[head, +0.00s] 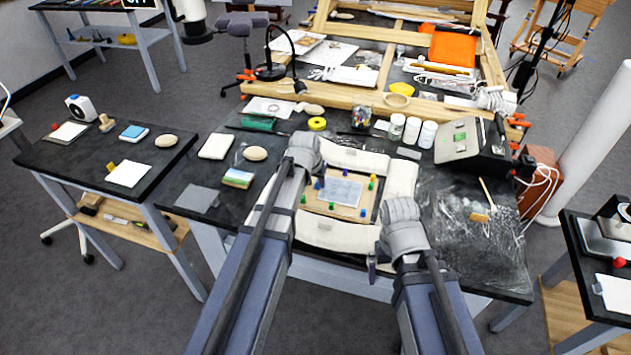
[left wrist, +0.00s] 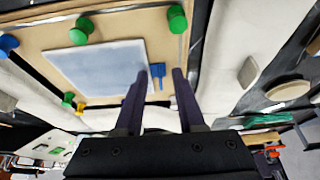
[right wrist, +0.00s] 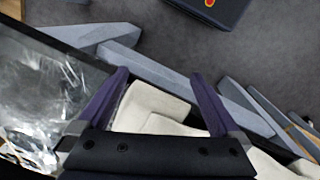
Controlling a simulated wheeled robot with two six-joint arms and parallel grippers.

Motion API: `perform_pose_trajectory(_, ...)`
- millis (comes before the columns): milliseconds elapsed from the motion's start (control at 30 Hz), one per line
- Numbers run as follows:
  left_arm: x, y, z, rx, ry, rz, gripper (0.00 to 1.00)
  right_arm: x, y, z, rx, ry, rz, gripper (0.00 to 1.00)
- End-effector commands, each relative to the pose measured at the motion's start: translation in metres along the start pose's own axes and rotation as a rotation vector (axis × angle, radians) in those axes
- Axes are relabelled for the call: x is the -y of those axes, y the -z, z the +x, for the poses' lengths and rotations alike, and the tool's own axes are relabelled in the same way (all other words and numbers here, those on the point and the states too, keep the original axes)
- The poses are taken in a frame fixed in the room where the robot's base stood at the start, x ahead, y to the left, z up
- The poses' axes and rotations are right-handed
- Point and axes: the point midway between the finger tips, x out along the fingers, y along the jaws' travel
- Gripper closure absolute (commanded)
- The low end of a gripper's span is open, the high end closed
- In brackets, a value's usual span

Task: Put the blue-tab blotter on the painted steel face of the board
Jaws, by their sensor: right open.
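The pale grey-blue blotter (head: 340,191) lies flat on a tan board (head: 350,213) with a dark edge. In the left wrist view, the blotter (left wrist: 95,66) has a small blue tab (left wrist: 157,70) at its edge. My left gripper (head: 319,180) is over the board; in the left wrist view its fingers (left wrist: 159,74) are apart, with the blue tab appearing between their tips. Whether they touch it I cannot tell. My right gripper (head: 374,263) is open and empty near the table's front edge; its fingers (right wrist: 160,75) also show in its wrist view.
Several green, blue and yellow knobs, one a green knob (left wrist: 177,19), stand on the board around the blotter. White pads (head: 330,231) surround the board. Clear plastic film (head: 480,240) covers the table's right. A grey box (head: 470,140) stands behind it.

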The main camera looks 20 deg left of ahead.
Motion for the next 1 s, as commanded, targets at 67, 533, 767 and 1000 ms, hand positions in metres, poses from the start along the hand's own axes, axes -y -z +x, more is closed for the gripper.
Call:
perform_pose_trajectory(67, 0.0, 0.001, -0.006, 0.0, 0.0, 0.0, 0.62, -0.001, 0.0, -0.006, 0.0, 0.0, 0.0, 0.0)
perform_pose_trajectory(533, 0.0, 0.001, -0.065, 0.0, 0.0, 0.0, 0.62, -0.006, -0.004, -0.06, 0.0, 0.0, 0.0, 0.0)
perform_pose_trajectory(767, 0.0, 0.0, -0.078, 0.0, 0.0, 0.0, 0.62, -0.007, -0.004, -0.071, 0.0, 0.0, 0.0, 0.0)
perform_pose_trajectory(1000, 0.0, 0.0, -0.076, 0.0, 0.0, 0.0, 0.62, -0.007, -0.004, -0.07, 0.0, 0.0, 0.0, 0.0)
